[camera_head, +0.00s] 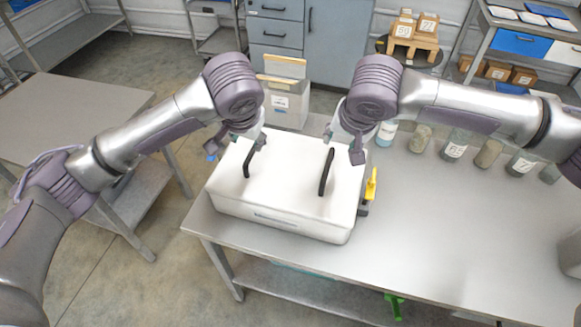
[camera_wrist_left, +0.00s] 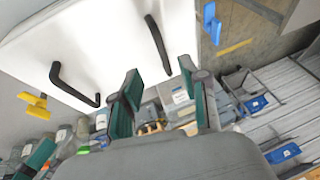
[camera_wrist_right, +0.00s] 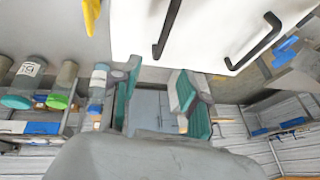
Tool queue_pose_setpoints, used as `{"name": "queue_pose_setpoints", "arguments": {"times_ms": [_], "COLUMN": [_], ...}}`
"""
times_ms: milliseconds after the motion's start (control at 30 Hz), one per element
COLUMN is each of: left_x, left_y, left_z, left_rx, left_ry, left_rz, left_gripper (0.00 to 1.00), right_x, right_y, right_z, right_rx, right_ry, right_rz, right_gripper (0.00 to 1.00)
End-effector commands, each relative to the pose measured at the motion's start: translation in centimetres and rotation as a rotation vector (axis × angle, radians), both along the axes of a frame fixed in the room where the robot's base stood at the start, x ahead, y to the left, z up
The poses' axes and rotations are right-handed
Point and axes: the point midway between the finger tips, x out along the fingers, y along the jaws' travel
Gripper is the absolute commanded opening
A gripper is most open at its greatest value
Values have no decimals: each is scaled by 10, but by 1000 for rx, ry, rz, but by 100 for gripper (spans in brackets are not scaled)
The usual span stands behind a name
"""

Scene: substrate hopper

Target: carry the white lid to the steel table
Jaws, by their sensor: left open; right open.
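The white lid (camera_head: 285,170) lies flat on a white box (camera_head: 275,217) on a bench. It has two black bar handles, a left one (camera_head: 247,163) and a right one (camera_head: 326,172). My left gripper (camera_head: 236,147) is open and empty by the lid's far edge, near the left handle. My right gripper (camera_head: 343,145) is open and empty near the far end of the right handle. Both wrist views show the lid, (camera_wrist_left: 110,45) and (camera_wrist_right: 215,25), with the handles outside the fingers. A bare steel table (camera_head: 75,105) stands at the left.
A yellow latch (camera_head: 371,184) sits at the box's right side and a blue one (camera_head: 210,157) at its left. Several jars (camera_head: 455,148) line the bench's back edge. An open carton (camera_head: 284,100) stands behind the box. The bench top (camera_head: 450,220) is clear at right.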

Motion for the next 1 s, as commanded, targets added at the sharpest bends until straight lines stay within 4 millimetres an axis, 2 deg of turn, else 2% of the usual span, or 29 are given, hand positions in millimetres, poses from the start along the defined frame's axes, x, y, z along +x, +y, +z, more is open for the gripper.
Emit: {"name": "queue_pose_setpoints", "arguments": {"times_ms": [400, 600, 800, 1000], "left_x": [34, 45, 51, 51], "left_y": [6, 8, 9, 8], "left_z": [-73, -99, -111, -112], "left_rx": [2, 1, 0, -1], "left_ry": [1, 1, -1, -2], "left_rz": [2, 1, 0, 0], "left_gripper": [45, 45, 45, 45], "right_x": [33, 46, 51, 51], "right_y": [6, 8, 9, 9], "right_z": [-74, -99, -111, -112], "right_rx": [-2, -2, -1, -1], "right_ry": [2, -1, -1, -1], "right_rz": [0, 0, 2, 2], "right_gripper": [44, 44, 44, 44]}}
